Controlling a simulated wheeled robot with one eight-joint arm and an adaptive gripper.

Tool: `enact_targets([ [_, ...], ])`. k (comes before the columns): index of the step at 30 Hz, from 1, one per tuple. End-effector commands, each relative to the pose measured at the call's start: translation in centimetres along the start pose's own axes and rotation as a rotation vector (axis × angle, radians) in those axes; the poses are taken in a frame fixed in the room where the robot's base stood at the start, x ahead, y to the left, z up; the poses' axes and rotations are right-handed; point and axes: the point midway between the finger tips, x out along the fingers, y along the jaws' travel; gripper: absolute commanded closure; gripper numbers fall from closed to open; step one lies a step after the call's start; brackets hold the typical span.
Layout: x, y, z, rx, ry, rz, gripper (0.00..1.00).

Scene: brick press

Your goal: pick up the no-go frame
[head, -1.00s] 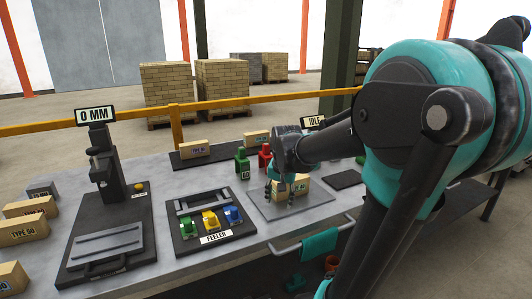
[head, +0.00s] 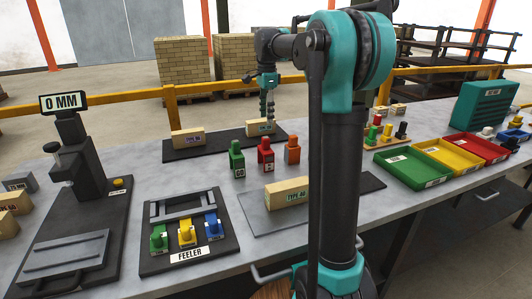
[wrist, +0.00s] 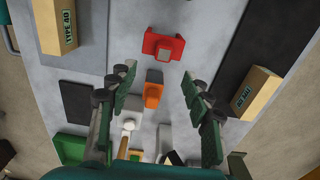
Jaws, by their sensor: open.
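The no-go frame seems to be the red block (head: 265,155), standing on the bench between the green GO frame (head: 237,159) and an orange block (head: 292,150); its label is too small to read surely. In the wrist view the red frame (wrist: 164,45) lies beyond my fingertips, near the top centre. The orange block (wrist: 153,88) shows between my fingers. My gripper (head: 267,112) is raised above the bench, fingers pointing down, in front of the back brick in the picture. In the wrist view my gripper (wrist: 160,78) is open and empty.
A brick (head: 287,193) stands on a grey plate in front of the frames. Two bricks (head: 188,143) stand on the dark back mat. The feeler board (head: 160,262) and gauge stand (head: 75,165) are left; coloured trays (head: 412,168) are right.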

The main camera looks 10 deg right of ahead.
Motion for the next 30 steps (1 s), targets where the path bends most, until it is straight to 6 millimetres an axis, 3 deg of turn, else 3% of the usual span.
enact_targets([
  [9,5.7,-0.1,0.0,-0.001,0.000,0.000,0.50],
  [17,7.4,-0.2,0.0,-0.001,0.000,-0.001,0.50],
  [25,11.0,-0.8,0.1,-0.001,0.000,-0.001,0.50],
  [30,12.0,-0.7,0.1,-0.001,0.000,-0.001,0.50],
])
